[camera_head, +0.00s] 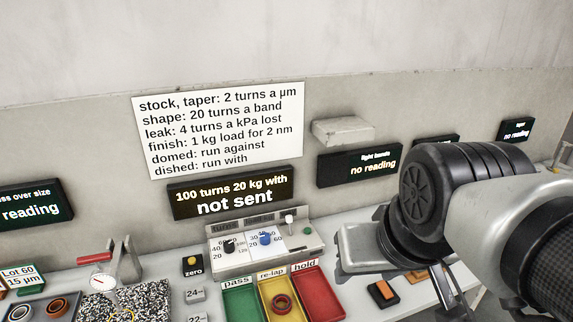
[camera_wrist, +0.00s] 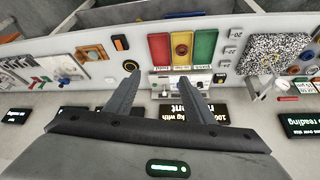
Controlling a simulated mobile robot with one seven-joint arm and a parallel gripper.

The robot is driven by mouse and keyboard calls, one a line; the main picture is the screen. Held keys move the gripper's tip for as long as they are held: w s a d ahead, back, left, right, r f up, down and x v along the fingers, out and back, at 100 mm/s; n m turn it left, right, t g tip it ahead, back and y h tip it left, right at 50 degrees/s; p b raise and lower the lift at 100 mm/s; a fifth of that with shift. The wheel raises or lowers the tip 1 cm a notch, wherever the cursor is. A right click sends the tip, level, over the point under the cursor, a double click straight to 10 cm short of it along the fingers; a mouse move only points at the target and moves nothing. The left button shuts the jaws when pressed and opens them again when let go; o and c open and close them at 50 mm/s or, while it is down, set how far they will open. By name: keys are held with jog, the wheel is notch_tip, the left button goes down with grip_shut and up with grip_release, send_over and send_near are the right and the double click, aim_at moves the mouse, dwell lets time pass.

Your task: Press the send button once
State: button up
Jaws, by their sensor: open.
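The control panel (camera_head: 265,246) is a light grey sloped box on the bench with a black turns knob (camera_head: 228,247), a blue knob (camera_head: 265,239), a white-topped lever (camera_head: 289,221) and a small green button (camera_head: 308,231) at its right end. No send label is legible on that button. The dark display (camera_head: 232,193) above reads "100 turns 20 kg with not sent". My gripper (camera_wrist: 158,92) is open and empty, its fingers apart; in the head view it is right of the panel, mostly hidden by my arm. The wrist view shows the panel (camera_wrist: 180,78) upside down beyond the fingertips.
Green (camera_head: 241,304), yellow (camera_head: 281,298) and red (camera_head: 318,293) trays stand in front of the panel; an orange ring (camera_head: 281,303) lies in the yellow one. A grey wall ledge (camera_head: 342,130) juts out above right. A yellow zero button (camera_head: 192,261) is left of the panel.

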jog(key=shift+w+a, duration=0.15)
jog(key=shift+a, duration=0.1)
